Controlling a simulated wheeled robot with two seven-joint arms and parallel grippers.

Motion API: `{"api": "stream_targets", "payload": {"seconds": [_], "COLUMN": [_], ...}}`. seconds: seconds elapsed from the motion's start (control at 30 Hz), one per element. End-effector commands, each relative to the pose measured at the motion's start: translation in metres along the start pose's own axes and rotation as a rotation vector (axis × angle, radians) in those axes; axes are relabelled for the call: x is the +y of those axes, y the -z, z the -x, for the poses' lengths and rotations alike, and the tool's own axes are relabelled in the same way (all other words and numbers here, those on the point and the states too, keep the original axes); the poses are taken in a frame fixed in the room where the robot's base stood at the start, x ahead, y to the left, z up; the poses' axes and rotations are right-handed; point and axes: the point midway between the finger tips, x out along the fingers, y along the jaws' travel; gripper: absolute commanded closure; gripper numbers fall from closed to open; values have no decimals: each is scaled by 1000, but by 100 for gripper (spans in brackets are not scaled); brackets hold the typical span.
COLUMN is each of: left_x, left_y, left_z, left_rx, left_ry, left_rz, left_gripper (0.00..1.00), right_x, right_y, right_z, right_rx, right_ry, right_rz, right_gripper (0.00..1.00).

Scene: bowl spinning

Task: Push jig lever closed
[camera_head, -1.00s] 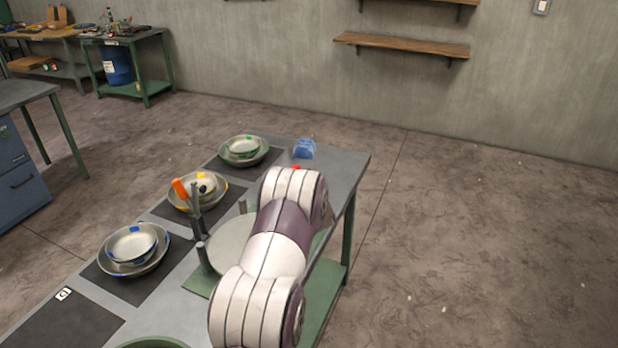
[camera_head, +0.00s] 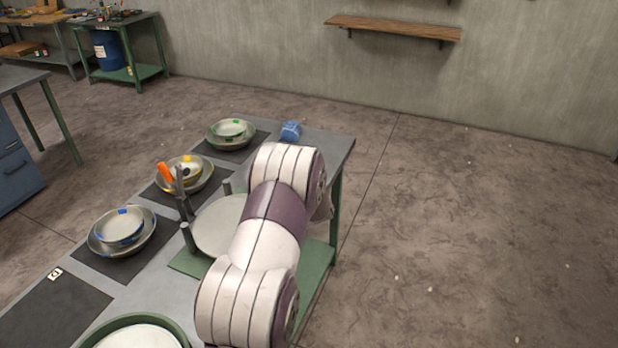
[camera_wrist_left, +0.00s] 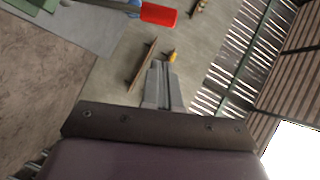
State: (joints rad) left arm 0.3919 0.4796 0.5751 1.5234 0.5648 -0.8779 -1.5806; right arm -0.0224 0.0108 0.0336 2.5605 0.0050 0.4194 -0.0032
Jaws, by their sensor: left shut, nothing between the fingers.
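The jig on the table has a round grey disc (camera_head: 222,226) with short posts on a green base (camera_head: 188,263). A lever with an orange handle (camera_head: 166,172) stands nearly upright at its left side. In the left wrist view my left gripper (camera_wrist_left: 160,68) is shut and empty. A red block-like piece (camera_wrist_left: 158,14) with a blue part beside it lies past the fingertips, apart from them in the picture; I cannot tell what it belongs to. In the head view a white and purple arm of mine hides the jig's right side and any gripper.
Nested bowls with blue (camera_head: 122,230), yellow (camera_head: 184,173) and green (camera_head: 231,132) marks stand on dark mats along the table's left. A blue object (camera_head: 290,131) is at the far end. A green-rimmed round container (camera_head: 100,330) is at the near end. Floor right of the table is clear.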

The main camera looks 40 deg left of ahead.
Motion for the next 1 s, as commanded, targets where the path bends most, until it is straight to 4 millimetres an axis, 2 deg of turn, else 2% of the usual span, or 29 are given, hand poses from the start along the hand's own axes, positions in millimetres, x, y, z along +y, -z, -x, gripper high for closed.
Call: {"api": "stream_targets", "payload": {"seconds": [0.1, 0.3, 0.47, 1.0], "left_x": [2, 3, 3, 4], "left_y": [0, 0, 0, 0], "left_z": [25, 51, 57, 57], "left_rx": [0, 1, -1, 0], "left_ry": [-2, -3, -4, -9], "left_rz": [-1, -1, -1, 29], "left_gripper": [100, 100, 100, 100], "right_x": [0, 0, 0, 0], "right_y": [0, 0, 0, 0], "right_z": [-4, -5, -5, -5], "right_rx": [1, 1, 1, 1], "right_ry": [0, 0, 0, 0], "right_rz": [1, 0, 0, 0], "right_gripper": [50, 50, 50, 50]}}
